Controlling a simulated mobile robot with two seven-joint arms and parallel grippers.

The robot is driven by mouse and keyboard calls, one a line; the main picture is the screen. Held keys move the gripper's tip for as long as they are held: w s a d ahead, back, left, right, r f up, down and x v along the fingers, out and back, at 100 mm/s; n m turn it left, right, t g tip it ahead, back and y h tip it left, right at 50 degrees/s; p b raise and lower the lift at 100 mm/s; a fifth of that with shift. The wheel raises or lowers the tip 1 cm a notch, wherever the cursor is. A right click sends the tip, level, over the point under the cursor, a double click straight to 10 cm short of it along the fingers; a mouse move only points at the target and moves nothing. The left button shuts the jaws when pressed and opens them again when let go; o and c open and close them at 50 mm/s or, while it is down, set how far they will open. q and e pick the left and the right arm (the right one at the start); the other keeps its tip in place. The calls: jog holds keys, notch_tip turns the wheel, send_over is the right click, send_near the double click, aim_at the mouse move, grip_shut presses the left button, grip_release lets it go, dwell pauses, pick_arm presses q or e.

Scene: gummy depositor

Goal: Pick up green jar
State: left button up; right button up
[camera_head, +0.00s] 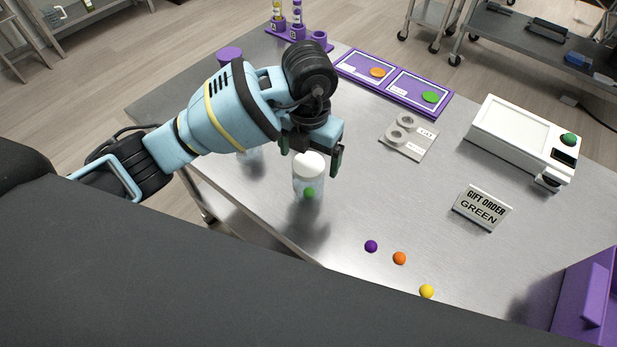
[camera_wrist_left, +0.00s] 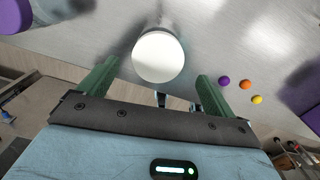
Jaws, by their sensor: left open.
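A clear jar (camera_head: 307,188) with a white lid stands upright on the metal table, with a green ball inside. In the left wrist view its round white lid (camera_wrist_left: 158,57) shows just ahead of the gap between my fingers. My left gripper (camera_head: 311,155) is above and around the lid in the head view, with its dark green fingers apart. In the wrist view the open fingers of my left gripper (camera_wrist_left: 153,85) are on either side, with nothing held. I cannot tell whether a finger touches the lid. My right gripper is not in view.
Purple (camera_head: 371,246), orange (camera_head: 399,258) and yellow (camera_head: 427,291) balls lie right of the jar. A sign (camera_head: 482,208) reads "GIFT ORDER GREEN". A white device (camera_head: 520,135), a purple tray (camera_head: 393,82) and a purple bin (camera_head: 588,300) are farther right. Another clear container stands partly hidden behind my left arm.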

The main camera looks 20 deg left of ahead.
aim_at(309, 163)
pick_arm(q)
jog(key=shift+w+f, duration=0.25)
jog(key=shift+f, duration=0.45)
jog(key=shift+w+a+f, duration=0.15)
jog(key=shift+f, duration=2.4)
jog(key=c, duration=1.2)
jog(key=shift+o, duration=0.2)
jog(key=shift+r, duration=0.15)
jog(key=shift+r, duration=1.75)
jog(key=s+d, duration=0.4)
jog(key=s, duration=0.3)
jog(key=s+d+r, duration=0.1)
jog(key=s+d, duration=0.2)
jog(key=s, duration=0.4)
jog(key=shift+d+p, duration=0.35)
jog(key=shift+d, duration=0.05)
